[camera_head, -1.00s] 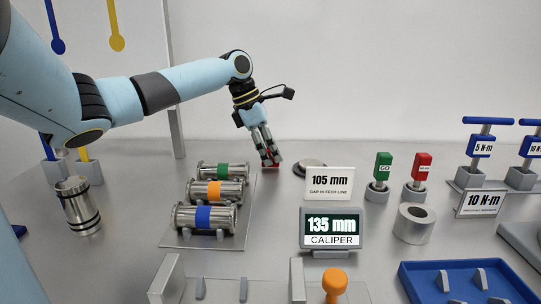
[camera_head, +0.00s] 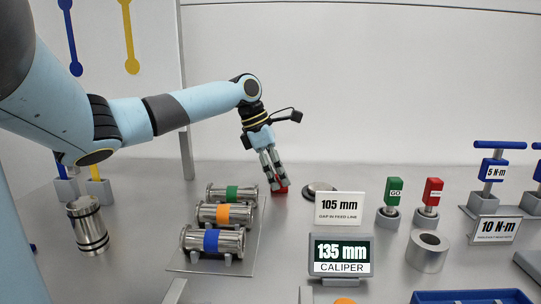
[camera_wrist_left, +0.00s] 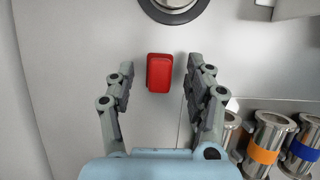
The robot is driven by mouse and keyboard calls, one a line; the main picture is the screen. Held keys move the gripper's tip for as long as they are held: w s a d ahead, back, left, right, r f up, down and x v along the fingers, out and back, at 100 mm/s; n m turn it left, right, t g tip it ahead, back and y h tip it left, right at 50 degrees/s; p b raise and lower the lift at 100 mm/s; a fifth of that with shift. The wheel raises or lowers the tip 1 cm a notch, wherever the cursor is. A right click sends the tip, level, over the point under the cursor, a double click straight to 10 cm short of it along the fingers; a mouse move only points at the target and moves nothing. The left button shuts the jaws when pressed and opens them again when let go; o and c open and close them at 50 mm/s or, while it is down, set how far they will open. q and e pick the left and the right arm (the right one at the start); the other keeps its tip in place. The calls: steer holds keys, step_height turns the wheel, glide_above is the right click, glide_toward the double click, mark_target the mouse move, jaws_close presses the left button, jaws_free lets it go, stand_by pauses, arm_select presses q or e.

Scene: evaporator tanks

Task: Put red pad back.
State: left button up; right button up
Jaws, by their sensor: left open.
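The red pad (camera_wrist_left: 159,73) is a small red block lying on the grey table. In the left wrist view it sits between and slightly beyond the open fingers of my left gripper (camera_wrist_left: 158,90), with a gap on each side. In the head view the red pad (camera_head: 282,187) shows at the fingertips of my left gripper (camera_head: 275,185), partly hidden by them. My right gripper is not in view.
A 105 mm sign (camera_head: 339,208) and a 135 mm caliper display (camera_head: 341,256) stand to the right.

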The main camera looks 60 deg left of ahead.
arm_select(q)
steer(key=p+v, duration=0.2)
steer(key=v, duration=0.9)
steer(key=shift+s, duration=0.1)
